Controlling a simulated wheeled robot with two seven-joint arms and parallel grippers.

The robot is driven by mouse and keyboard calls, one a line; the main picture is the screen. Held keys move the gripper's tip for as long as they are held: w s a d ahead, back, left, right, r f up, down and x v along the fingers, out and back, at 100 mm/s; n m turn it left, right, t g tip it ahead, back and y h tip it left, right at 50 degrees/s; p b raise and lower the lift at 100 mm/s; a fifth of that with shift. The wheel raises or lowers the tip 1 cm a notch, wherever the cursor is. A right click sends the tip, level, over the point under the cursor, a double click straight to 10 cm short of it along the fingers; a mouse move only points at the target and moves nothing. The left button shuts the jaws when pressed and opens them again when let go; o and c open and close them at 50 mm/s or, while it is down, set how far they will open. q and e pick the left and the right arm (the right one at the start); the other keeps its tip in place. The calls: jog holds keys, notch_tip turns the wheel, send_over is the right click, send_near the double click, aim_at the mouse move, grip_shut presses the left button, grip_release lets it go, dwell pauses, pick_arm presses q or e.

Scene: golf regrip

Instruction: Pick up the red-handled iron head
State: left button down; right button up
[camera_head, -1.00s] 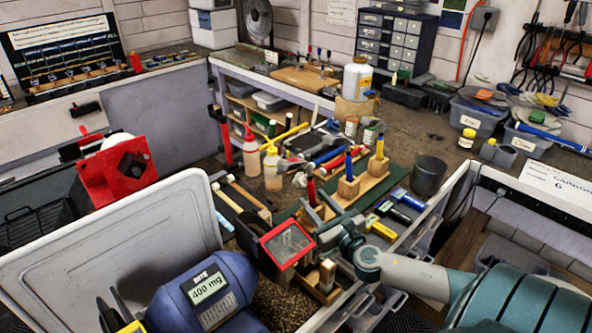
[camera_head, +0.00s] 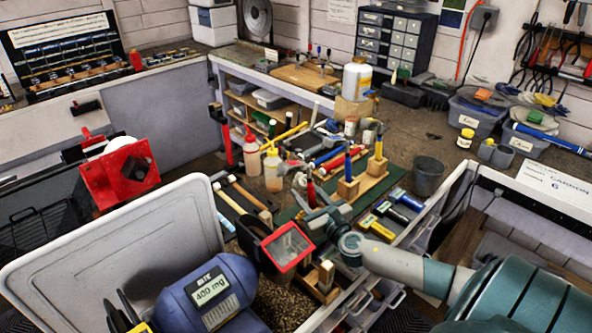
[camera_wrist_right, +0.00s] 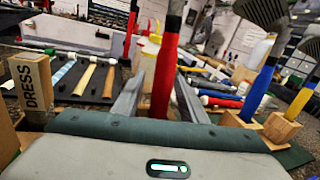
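My left gripper is not in view.
Blue-handled (camera_wrist_right: 262,92) and yellow-handled (camera_wrist_right: 299,101) iron heads stand in wooden blocks to the right. A red-framed box (camera_head: 287,246) sits close to the right gripper.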

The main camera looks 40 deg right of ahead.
jog(key=shift+w+d, duration=0.1)
jog(key=shift+w, duration=0.3)
grip_shut()
jog(key=shift+r, duration=0.1)
